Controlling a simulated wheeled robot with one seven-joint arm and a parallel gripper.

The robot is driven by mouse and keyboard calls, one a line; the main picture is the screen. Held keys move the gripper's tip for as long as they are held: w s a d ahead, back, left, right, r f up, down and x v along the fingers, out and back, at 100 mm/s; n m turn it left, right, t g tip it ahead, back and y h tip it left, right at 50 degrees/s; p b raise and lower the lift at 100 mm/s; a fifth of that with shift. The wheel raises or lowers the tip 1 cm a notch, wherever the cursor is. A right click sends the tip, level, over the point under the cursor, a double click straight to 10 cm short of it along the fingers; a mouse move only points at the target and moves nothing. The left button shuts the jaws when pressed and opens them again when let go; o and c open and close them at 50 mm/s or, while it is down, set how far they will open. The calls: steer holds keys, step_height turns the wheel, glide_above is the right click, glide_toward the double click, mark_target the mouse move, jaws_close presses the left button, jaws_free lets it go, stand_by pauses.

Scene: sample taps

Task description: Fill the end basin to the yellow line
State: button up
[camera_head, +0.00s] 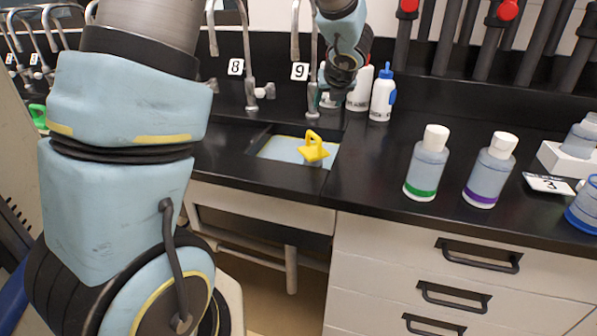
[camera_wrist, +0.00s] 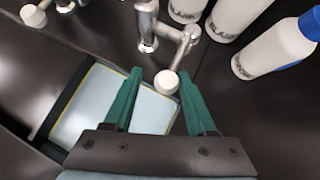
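The end basin (camera_head: 263,150) is a black sink at tap 9 (camera_head: 311,85). A yellow line (camera_wrist: 62,107) runs along its inner walls around a pale blue surface (camera_wrist: 90,105). I cannot tell whether that surface is water or bare bottom. In the wrist view the metal tap (camera_wrist: 146,22) stands behind the basin, with a white round knob (camera_wrist: 166,83) on its side handle. My gripper (camera_head: 335,88) is beside tap 9. In the wrist view its green fingers (camera_wrist: 160,75) are open, one on each side of the knob, with gaps visible.
A yellow star-shaped piece with a loop handle (camera_head: 313,150) is at the basin's front right. White bottles (camera_head: 382,97) stand right behind my gripper. Tap 8 (camera_head: 250,85) is to the left. Labelled bottles (camera_head: 427,165) stand on the counter (camera_head: 380,215) at right.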

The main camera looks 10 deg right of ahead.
steer(key=shift+d, duration=0.4)
steer(key=shift+s+r, duration=0.15)
steer(key=p+v, duration=0.3)
steer(key=v, duration=0.3)
steer(key=shift+s+r, duration=0.25)
steer(key=shift+s, duration=0.05)
